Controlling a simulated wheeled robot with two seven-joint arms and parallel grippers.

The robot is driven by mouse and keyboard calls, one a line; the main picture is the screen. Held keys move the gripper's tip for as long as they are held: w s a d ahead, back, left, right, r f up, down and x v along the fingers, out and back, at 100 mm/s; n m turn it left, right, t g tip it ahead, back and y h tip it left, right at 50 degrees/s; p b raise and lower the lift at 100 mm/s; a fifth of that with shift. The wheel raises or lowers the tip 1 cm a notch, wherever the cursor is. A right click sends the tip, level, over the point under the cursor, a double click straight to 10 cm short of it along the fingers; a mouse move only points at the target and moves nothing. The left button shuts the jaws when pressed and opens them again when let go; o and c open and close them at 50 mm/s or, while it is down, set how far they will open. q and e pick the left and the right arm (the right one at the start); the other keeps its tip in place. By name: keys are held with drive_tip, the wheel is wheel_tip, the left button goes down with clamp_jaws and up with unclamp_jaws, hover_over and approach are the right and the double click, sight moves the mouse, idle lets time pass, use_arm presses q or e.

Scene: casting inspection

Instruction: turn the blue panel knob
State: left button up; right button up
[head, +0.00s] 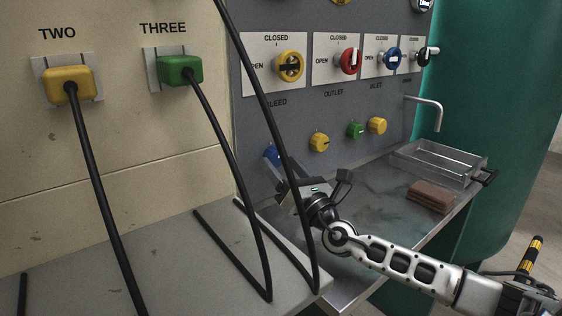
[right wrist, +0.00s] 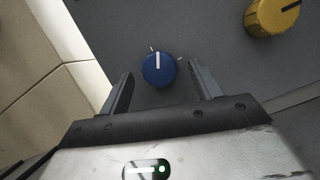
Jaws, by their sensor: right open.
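The blue panel knob (right wrist: 158,70) is round with a white pointer line, which points roughly toward the top of the right wrist view. It sits on the grey panel. In the head view the knob (head: 271,154) shows at the panel's lower left, partly hidden by my gripper. My right gripper (right wrist: 160,90) is open, with one finger on each side of the knob and a visible gap to each. The gripper also shows in the head view (head: 278,168), close to the panel. I cannot tell how far the fingertips are from the panel face. My left gripper is not in view.
A yellow knob (right wrist: 272,16) is up and right of the blue one. A green knob (head: 355,130) and another yellow knob (head: 377,126) are farther right. Black cables hang beside my gripper. A metal tray (head: 425,166) and brown block (head: 431,197) rest on the bench.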

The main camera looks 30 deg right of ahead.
drive_tip(key=shift+w+r, duration=0.2)
drive_tip(key=shift+w, duration=0.35)
drive_tip(key=c, duration=1)
